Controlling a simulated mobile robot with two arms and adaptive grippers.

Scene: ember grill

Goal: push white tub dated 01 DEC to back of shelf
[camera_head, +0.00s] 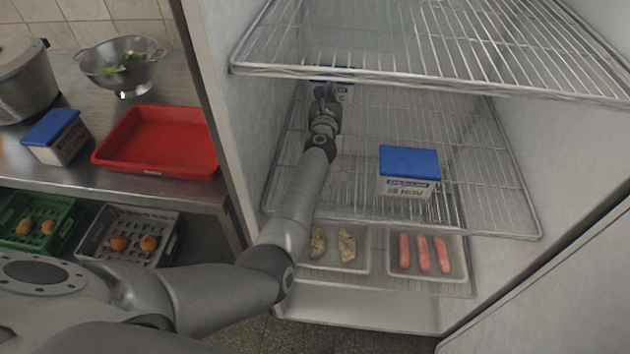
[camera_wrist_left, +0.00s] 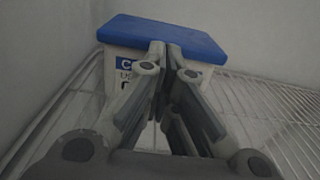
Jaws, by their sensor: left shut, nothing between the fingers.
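A white tub with a blue lid (camera_head: 346,90) stands at the back left of the middle wire shelf, partly hidden by my left gripper (camera_head: 327,98). In the left wrist view the same tub (camera_wrist_left: 208,72) stands just beyond my left gripper (camera_wrist_left: 170,50), which is shut and empty with its fingertips in front of the tub's label. I cannot tell whether they touch it. Its date is hidden. A second white tub with a blue lid (camera_head: 408,186), with a label that seems to read NOV, stands at the front of the same shelf. My right gripper is not in view.
The upper wire shelf (camera_head: 440,72) hangs above my left arm. Below are trays of pink sausages (camera_head: 424,254) and of greyish food (camera_head: 332,247). A counter at left holds a red tray (camera_head: 158,140), another blue-lidded tub (camera_head: 55,137), a colander (camera_head: 122,66) and a pot (camera_head: 22,82).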

